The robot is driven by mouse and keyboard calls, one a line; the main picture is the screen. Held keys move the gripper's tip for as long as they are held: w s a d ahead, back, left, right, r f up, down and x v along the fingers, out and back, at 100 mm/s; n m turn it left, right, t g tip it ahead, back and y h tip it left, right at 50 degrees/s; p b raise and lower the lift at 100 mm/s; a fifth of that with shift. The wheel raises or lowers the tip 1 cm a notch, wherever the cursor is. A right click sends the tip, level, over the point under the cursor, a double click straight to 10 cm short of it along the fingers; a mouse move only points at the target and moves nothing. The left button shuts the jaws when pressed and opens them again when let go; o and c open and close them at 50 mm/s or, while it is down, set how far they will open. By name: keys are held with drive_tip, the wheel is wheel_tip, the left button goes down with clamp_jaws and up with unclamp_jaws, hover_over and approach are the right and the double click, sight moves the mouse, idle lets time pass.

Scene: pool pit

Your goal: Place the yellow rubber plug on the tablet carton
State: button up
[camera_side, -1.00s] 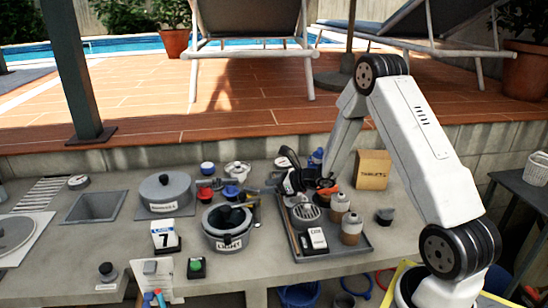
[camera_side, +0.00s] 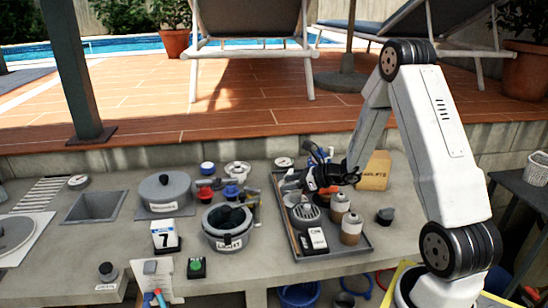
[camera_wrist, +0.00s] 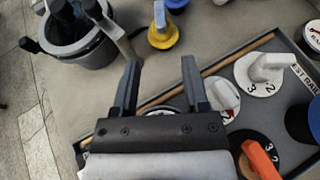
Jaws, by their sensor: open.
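The tablet carton (camera_side: 376,172) is a tan box standing upright behind the right end of the tray; my arm partly hides it in the side view. In the wrist view, a round yellow piece with a grey upright grip (camera_wrist: 162,38) lies beyond my fingertips, outside the tray; it may be the yellow rubber plug, but I cannot be sure. My gripper (camera_side: 291,182) is above the tray's left back part. In the wrist view my gripper (camera_wrist: 160,65) has its two dark fingers apart, with nothing between them.
The grey tray (camera_side: 365,246) holds bottles, a white card box (camera_side: 313,240) and several knob-like pieces. A labelled grey pot (camera_side: 228,238) stands left of it, with another lidded pot (camera_side: 166,190) behind. A square opening (camera_side: 95,207) is farther left.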

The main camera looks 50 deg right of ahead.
drive_tip(key=s+a+r+n+g+h, duration=0.1)
drive_tip(key=s+a+n+g, duration=0.4)
drive_tip(key=n, duration=1.1)
drive_tip(key=s+a+r+n+g+h, duration=0.1)
drive_tip(key=s+a+n+g+h, duration=0.2)
drive_tip(key=s+a+n, duration=0.6)
drive_tip(key=a+n+g, duration=0.2)
drive_tip(key=a+n, duration=0.3)
drive_tip(key=n, duration=0.2)
drive_tip(key=shift+s+a+r, duration=0.15)
drive_tip(key=shift+s+r, duration=0.05)
drive_tip(key=shift+o, duration=0.5)
drive_tip(key=shift+r, duration=0.1)
